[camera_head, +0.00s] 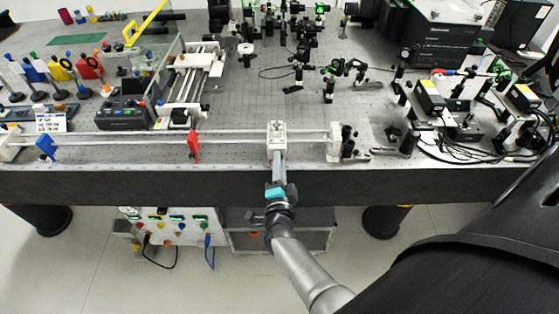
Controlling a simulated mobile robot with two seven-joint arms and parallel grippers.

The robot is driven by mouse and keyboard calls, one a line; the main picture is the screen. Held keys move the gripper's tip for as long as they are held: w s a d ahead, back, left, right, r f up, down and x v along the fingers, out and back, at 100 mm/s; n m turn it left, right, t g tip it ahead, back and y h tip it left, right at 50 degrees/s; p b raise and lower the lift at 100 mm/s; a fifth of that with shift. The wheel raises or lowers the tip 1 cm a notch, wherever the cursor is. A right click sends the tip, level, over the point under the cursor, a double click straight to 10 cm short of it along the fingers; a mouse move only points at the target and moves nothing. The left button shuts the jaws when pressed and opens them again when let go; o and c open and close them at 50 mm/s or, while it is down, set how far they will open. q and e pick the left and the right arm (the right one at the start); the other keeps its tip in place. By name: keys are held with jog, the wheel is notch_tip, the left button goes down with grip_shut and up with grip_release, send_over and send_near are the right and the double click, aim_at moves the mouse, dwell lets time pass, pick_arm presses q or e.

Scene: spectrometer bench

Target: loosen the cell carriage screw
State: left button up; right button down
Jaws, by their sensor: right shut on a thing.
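The cell carriage (277,129) is a small white block on the long rail along the bench's front edge, right of the rail's middle. My right gripper (278,156) reaches up from below against the carriage's front side. It is shut on the cell carriage screw, which its fingers hide. I cannot tell how far the screw is turned. My left gripper is not in view.
The rail (235,136) carries a red clamp (193,145) and a blue clamp (46,147) to the left, and a white end block (333,143) to the right. Optics and cables crowd the right. The bench (240,92) behind the carriage is fairly clear.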

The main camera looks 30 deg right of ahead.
jog(key=shift+n, duration=1)
jog(key=c, duration=0.8)
grip_release()
